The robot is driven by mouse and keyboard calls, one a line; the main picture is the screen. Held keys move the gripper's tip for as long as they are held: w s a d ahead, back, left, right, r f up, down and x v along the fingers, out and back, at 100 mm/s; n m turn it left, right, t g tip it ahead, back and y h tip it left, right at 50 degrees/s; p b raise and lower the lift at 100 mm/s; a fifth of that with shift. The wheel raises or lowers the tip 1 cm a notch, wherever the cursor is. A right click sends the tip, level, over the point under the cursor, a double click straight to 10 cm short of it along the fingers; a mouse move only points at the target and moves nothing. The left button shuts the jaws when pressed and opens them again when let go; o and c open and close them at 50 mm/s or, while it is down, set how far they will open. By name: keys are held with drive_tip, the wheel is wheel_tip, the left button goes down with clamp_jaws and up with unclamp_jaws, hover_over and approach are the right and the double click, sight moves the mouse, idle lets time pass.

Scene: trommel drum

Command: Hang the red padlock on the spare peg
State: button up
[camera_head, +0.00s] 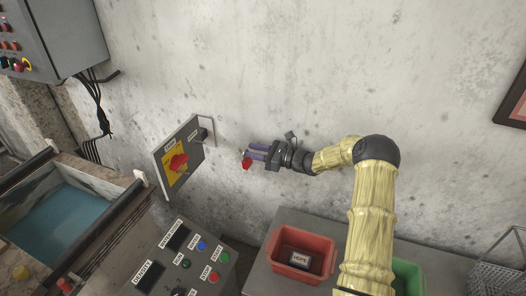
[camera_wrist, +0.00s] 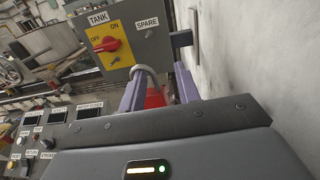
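The red padlock (camera_head: 247,164) is off the ground at the tip of my gripper (camera_head: 250,151). In the wrist view, its red body (camera_wrist: 154,98) is beside the left finger, and its grey shackle (camera_wrist: 146,71) curves around that fingertip. My gripper's purple fingers (camera_wrist: 160,82) stand apart, with a gap between the padlock and the right finger.
The grey panel (camera_head: 194,157) carries a red rotary switch (camera_head: 178,162) on a yellow plate. A control console (camera_head: 205,252) stands below it. A red bin (camera_head: 274,270) and a green bin (camera_head: 408,276) are on the bench. The concrete wall is close beside my gripper.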

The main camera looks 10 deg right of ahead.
drive_tip(key=v, duration=0.3)
drive_tip(key=shift+w+d, duration=0.1)
drive_tip(key=shift+d, duration=0.05)
idle(0.4)
